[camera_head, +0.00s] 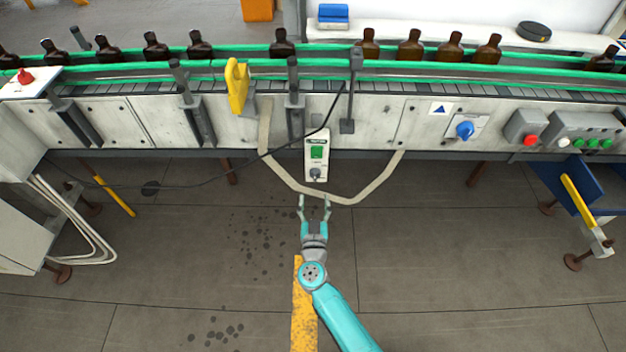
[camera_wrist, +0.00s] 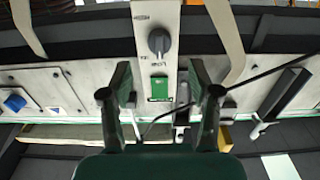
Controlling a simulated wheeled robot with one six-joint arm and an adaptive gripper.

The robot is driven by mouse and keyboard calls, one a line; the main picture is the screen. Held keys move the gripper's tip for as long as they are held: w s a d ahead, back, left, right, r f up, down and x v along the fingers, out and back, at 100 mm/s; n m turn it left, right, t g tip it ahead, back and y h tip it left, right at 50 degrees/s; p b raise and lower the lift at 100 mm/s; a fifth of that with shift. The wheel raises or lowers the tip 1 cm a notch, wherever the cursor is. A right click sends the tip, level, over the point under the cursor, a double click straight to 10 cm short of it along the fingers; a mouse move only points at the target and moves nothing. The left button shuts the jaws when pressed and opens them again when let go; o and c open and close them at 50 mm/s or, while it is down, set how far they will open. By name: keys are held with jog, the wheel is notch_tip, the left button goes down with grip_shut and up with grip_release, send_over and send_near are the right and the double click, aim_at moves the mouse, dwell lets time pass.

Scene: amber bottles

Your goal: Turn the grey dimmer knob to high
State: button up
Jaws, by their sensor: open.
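The grey dimmer knob (camera_head: 315,174) sits at the bottom of a narrow white panel (camera_head: 309,144) on the conveyor's front, below a green switch (camera_head: 317,152). In the wrist view the image is upside down: the knob (camera_wrist: 159,40) is above the green switch (camera_wrist: 159,88), near the top centre. My gripper (camera_head: 314,201) is open and empty, just below the panel in the head view, with its fingers pointing toward it. In the wrist view my gripper's fingers (camera_wrist: 161,92) stand apart on either side of the switch, with the knob beyond them. The fingers do not appear to touch the knob.
A pale hose or strap (camera_head: 347,199) loops down around the panel, and a black cable (camera_head: 225,172) runs across to it. A blue rotary switch (camera_head: 465,130) and a control box (camera_head: 585,132) are to the right. Brown bottles (camera_head: 282,43) stand on the conveyor. The floor around the arm is mostly open.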

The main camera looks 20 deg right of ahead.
aim_at(315, 180)
jog(key=x, duration=0.8)
jog(key=shift+w+d, duration=0.1)
jog(key=shift+w, duration=0.05)
jog(key=shift+c, duration=0.3)
jog(key=c, duration=1.1)
